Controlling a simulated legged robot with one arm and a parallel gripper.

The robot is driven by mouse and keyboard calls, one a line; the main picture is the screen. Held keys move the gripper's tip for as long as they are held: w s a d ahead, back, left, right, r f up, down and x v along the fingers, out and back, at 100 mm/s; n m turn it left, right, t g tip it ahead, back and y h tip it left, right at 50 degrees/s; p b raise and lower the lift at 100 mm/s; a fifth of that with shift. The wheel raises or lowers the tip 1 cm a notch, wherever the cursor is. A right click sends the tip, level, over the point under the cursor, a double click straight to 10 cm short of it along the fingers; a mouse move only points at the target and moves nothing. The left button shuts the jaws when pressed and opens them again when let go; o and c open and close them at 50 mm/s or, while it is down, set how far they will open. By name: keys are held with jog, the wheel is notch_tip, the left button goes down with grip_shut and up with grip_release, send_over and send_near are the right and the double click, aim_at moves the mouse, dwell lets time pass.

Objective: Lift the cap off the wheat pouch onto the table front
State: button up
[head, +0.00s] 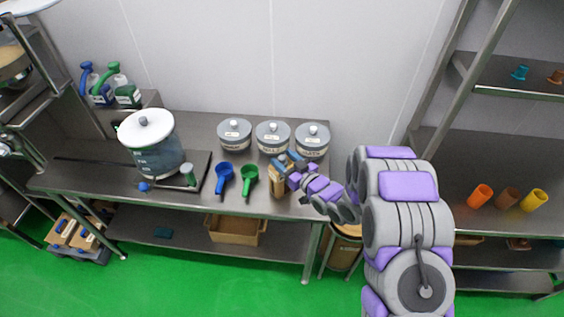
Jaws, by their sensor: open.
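A tan pouch (276,184), which looks like the wheat pouch, stands upright near the front edge of the steel table (95,178). The cap is hidden or too small to make out among the blue-grey finger parts. I cannot tell whether the fingers touch the pouch or cap.
A blue scoop (224,176) and a green scoop (250,178) lie left of the pouch. Three lidded canisters (272,136) stand behind. A large white-lidded container (153,148) stands farther left.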

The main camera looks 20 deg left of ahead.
jog(key=shift+w+a, duration=0.35)
jog(key=shift+a, duration=0.3)
jog(key=shift+c, duration=0.4)
grip_shut()
